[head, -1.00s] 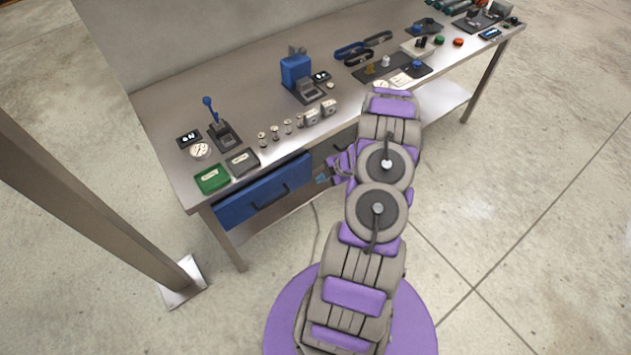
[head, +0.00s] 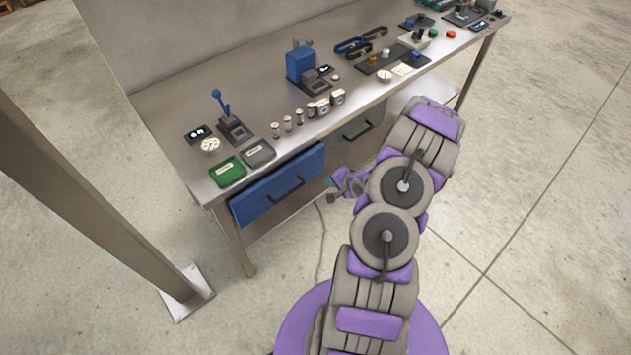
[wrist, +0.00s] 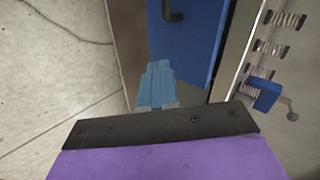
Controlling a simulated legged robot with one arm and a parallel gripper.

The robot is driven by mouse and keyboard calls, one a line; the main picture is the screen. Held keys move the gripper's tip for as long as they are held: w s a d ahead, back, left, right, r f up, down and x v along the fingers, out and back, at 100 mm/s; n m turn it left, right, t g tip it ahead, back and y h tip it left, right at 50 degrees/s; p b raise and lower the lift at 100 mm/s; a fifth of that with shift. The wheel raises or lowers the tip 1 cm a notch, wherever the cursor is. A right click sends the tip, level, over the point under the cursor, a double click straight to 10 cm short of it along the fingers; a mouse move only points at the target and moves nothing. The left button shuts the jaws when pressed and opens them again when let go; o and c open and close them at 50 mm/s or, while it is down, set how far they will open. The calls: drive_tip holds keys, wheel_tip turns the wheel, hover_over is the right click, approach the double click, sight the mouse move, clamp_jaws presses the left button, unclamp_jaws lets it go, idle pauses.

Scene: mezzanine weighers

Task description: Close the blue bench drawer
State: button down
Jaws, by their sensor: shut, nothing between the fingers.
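The blue bench drawer (head: 255,203) is under the near left part of the bench and stands out a little from the bench front. Its dark handle (head: 287,190) is on its front face. In the wrist view the blue drawer front (wrist: 183,45) fills the upper middle, with part of the handle (wrist: 173,14) at the top. My gripper (head: 333,189) is to the right of the drawer's right end, apart from the handle. In the wrist view its blue fingers (wrist: 158,85) are together and empty, pointing toward the drawer's lower end; whether they touch it I cannot tell.
A grey drawer (head: 355,131) is right of the blue one. The metal bench top (head: 180,125) holds a green tray (head: 228,171), a grey tray (head: 259,152), a blue press (head: 300,65) and several small weights. A steel post (head: 90,210) stands at left. The floor at right is clear.

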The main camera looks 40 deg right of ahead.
drive_tip(key=m, duration=0.2)
drive_tip(key=b, duration=0.3)
approach(305, 174)
drive_tip(key=x, duration=0.5)
drive_tip(key=shift+f, duration=0.35)
drive_tip(key=shift+w, duration=0.35)
drive_tip(key=shift+a, duration=0.1)
drive_tip(key=shift+w+r, duration=0.1)
drive_tip(key=shift+w, duration=0.05)
